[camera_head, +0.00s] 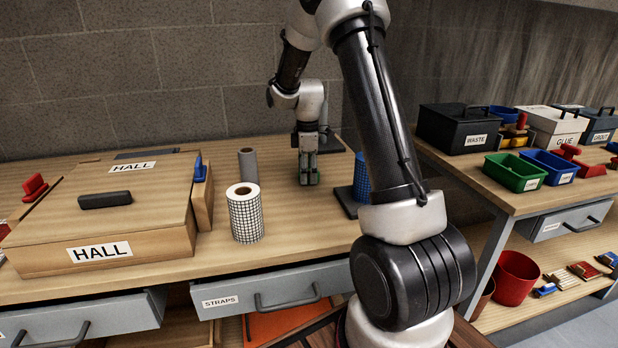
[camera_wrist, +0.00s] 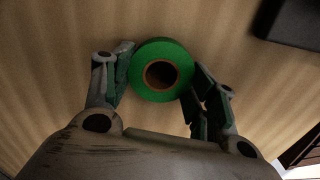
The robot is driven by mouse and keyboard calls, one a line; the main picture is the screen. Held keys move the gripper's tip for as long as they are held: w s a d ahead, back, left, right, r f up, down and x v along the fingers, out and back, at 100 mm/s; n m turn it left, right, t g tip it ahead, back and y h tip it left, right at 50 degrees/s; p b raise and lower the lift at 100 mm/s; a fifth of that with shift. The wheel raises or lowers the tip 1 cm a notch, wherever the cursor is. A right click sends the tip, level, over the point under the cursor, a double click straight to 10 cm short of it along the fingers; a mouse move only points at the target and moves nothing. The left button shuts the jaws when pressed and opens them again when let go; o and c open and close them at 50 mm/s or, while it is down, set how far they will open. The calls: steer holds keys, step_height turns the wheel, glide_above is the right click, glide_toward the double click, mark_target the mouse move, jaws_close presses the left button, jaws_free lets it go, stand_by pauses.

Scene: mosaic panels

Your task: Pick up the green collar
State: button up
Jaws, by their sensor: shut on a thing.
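The green collar (camera_wrist: 161,52) is a green ring with a brown inner edge and a dark hole, seen in the wrist view between my fingers. My gripper (camera_wrist: 158,78) is shut on it, with one finger pad on each side. In the head view my gripper (camera_head: 308,179) points down at the wooden bench top, right of the white mesh roll. The collar itself is mostly hidden by the fingers there. I cannot tell whether the collar touches the bench.
The mesh roll (camera_head: 245,213) and a grey cylinder (camera_head: 248,164) stand left of my gripper. A blue roll (camera_head: 362,178) on a dark base (camera_head: 346,200) stands close on its right. The HALL box (camera_head: 100,254) fills the left side. Bench in front of my gripper is clear.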

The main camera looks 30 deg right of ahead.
steer(key=shift+r, duration=0.1)
steer(key=s+d+r+m, duration=0.1)
steer(key=s+d+r, duration=0.15)
steer(key=r, duration=0.65)
steer(key=s+d+r+m, duration=0.15)
steer(key=d+r, duration=0.25)
steer(key=r, duration=0.5)
steer(key=shift+m, duration=0.25)
steer(key=s+r, duration=0.1)
steer(key=s, duration=0.3)
steer(key=s+r, duration=0.2)
steer(key=s, duration=0.3)
steer(key=s+r, duration=0.2)
steer(key=s, duration=0.3)
steer(key=shift+s+d+r, duration=0.15)
steer(key=shift+d+r, duration=0.05)
steer(key=shift+d, duration=0.15)
steer(key=shift+s+f, duration=0.1)
step_height(320, 180, down, 9)
steer(key=shift+f, duration=0.15)
